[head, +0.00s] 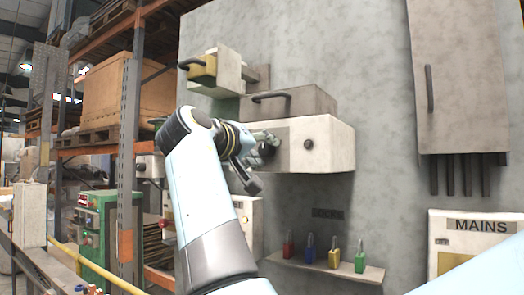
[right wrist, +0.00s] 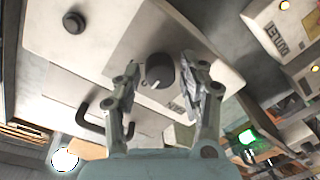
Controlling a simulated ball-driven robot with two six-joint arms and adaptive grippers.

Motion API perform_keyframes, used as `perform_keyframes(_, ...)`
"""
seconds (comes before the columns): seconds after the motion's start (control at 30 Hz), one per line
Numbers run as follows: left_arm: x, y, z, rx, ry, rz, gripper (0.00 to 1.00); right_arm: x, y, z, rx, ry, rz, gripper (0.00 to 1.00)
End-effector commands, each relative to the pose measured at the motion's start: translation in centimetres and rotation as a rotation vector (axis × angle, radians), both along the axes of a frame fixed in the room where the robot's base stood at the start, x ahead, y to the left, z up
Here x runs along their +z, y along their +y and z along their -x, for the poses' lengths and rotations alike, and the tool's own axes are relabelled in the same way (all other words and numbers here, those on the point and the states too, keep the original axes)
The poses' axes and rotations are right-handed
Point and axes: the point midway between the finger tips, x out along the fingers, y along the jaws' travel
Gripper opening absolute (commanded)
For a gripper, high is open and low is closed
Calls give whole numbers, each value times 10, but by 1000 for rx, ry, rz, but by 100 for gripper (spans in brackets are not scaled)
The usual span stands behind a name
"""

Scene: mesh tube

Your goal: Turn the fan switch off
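A dark round rotary switch (right wrist: 160,71) with a white pointer mark sits on a grey plate on the white box's front in the right wrist view. The white box (head: 330,147) is on the grey wall in the head view, with a small dark button (head: 308,144) right of the switch. My right gripper (head: 264,160) is at the box's front left. In the right wrist view its two fingers (right wrist: 163,78) are apart, one on each side of the switch; contact cannot be told. My left gripper is not in view.
A grey box (head: 300,100) with a black handle is above the white box. A yellow-fronted box (head: 203,70) juts out at upper left. Below, a shelf (head: 310,268) carries several coloured padlocks. A MAINS panel (head: 470,240) is at lower right.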

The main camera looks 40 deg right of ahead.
Motion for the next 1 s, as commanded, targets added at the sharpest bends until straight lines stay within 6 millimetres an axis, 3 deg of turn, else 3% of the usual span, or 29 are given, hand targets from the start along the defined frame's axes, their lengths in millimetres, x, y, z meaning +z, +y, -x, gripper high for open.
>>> perform_keyframes(0.63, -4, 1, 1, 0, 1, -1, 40, -2, 0, 0, -1, -34, -16, 54)
perform_keyframes(0.77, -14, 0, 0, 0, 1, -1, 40, -4, 0, 0, -1, -157, -66, 54)
perform_keyframes(1.0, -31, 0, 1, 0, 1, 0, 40, -4, 0, 0, 0, -528, -221, 54)
